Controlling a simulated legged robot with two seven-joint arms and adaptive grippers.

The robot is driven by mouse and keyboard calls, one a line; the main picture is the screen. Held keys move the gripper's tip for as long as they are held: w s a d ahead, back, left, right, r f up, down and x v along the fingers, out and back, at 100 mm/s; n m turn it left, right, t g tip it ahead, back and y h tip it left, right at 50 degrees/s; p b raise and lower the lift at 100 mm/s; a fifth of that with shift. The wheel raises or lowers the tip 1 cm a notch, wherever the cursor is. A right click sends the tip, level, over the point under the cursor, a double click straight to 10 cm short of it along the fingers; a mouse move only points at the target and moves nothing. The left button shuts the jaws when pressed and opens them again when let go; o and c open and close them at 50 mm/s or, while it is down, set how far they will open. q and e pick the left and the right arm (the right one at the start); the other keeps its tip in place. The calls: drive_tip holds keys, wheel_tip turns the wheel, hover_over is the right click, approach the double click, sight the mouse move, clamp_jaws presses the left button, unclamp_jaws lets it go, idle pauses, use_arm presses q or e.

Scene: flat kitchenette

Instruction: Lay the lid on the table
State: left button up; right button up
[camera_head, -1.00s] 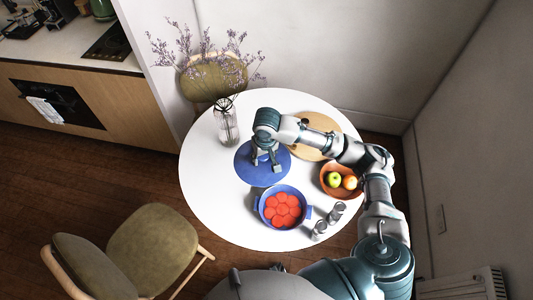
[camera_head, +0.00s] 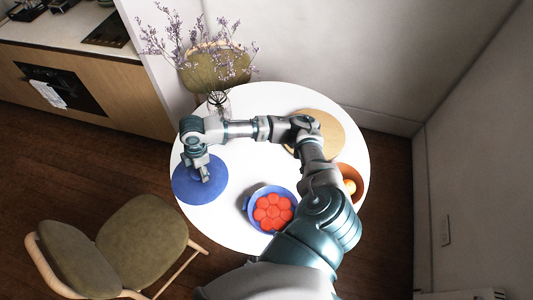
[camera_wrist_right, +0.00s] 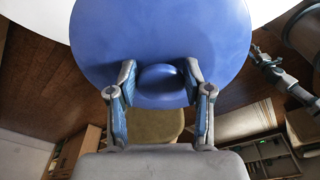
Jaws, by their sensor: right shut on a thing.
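The blue round lid (camera_head: 186,190) is at the left side of the white table (camera_head: 232,230). My right gripper (camera_head: 203,176) is above it, its fingers pointing down. In the right wrist view my right gripper (camera_wrist_right: 160,84) is shut on the lid's round knob, with a finger on either side. The lid (camera_wrist_right: 160,30) fills the upper middle there, with floor showing beside it. In the head view the lid reaches the table's left edge. I cannot tell whether it touches the tabletop. My left gripper is not in view.
A blue pot (camera_head: 250,203) with red round pieces stands right of the lid. A vase (camera_head: 218,104) stands behind the lid. A round wooden board (camera_head: 328,130) and an orange fruit bowl (camera_head: 352,172) are partly behind my arm. A chair (camera_head: 140,240) stands at front left.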

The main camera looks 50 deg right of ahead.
sight(214, 169)
drive_tip(key=d+f+n, duration=0.1)
drive_tip(key=f+n, duration=0.1)
drive_tip(key=n, duration=0.2)
drive_tip(key=s+d+f+n+g+b, duration=0.1)
drive_tip(key=f+n, duration=0.1)
drive_tip(key=n, duration=0.2)
drive_tip(key=s+d+f+n+b, duration=0.1)
drive_tip(key=f+n, duration=0.1)
drive_tip(key=n, duration=0.2)
drive_tip(key=shift+d, duration=0.4)
drive_tip(key=shift+s+d+f+n+g+b, duration=0.2)
drive_tip(key=shift+d+f+n+g+b, duration=0.2)
drive_tip(key=shift+n, duration=0.5)
drive_tip(key=shift+r, duration=0.1)
drive_tip(key=shift+a, duration=0.2)
wheel_tip(214, 169, down, 10)
drive_tip(key=shift+d+r+b, duration=0.1)
drive_tip(key=shift+b, duration=0.4)
drive_tip(key=o, duration=1.2)
drive_tip(key=shift+o, duration=1)
drive_tip(key=shift+a, duration=0.25)
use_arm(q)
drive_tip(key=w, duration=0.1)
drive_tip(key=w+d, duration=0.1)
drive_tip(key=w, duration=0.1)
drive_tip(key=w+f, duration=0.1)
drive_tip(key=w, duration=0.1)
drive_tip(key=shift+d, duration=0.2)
